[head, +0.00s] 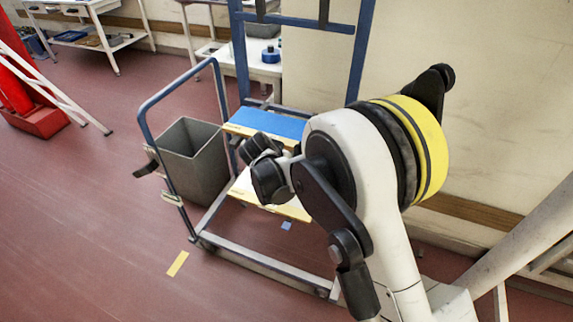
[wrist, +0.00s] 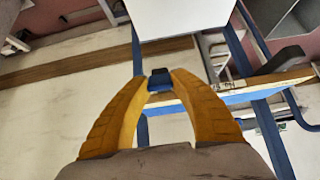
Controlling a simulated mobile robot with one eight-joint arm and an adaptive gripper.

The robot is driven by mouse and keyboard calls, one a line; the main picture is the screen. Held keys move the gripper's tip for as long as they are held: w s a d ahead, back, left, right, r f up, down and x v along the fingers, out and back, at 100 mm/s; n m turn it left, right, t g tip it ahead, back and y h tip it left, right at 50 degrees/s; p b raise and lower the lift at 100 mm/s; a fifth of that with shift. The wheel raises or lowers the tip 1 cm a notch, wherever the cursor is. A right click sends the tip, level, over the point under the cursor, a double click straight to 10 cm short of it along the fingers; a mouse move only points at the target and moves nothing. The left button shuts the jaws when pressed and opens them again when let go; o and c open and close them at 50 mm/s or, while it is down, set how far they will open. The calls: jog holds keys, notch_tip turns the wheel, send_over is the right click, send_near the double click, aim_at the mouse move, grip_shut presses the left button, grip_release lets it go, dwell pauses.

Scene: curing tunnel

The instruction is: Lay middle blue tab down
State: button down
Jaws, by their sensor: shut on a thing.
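In the wrist view, my gripper (wrist: 160,82) has its two yellow fingers closed around a small blue tab (wrist: 160,81) with a dark upper part. The tab sits between the fingertips. Behind it runs a shelf edge (wrist: 270,82) of the blue-framed rack; I cannot tell whether the tab touches it. The rack (head: 214,65) there has an upper shelf (head: 275,124) with a blue top and a pale lower shelf (head: 240,188).
A table with a blue round item (head: 270,55) is behind. A small blue piece (head: 286,226) shows below the lower shelf. The red floor at left is mostly clear; a wall (head: 500,90) rises at right.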

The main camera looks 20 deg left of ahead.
jog(key=shift+s+f+t+h+b, duration=0.15)
jog(key=shift+f+t+b, duration=0.4)
jog(key=shift+t, duration=1.1)
jog(key=shift+s+f+t+h+b, duration=0.1)
jog(key=shift+s+f+t+b, duration=0.15)
jog(key=shift+t+b, duration=1)
jog(key=shift+s+f+t+h+b, duration=0.15)
jog(key=shift+f+t+b, duration=0.25)
jog(key=shift+t, duration=1.6)
jog(key=c, duration=1.1)
grip_release()
jog(key=shift+f, duration=0.1)
jog(key=shift+o, duration=0.2)
notch_tip(320, 180, up, 10)
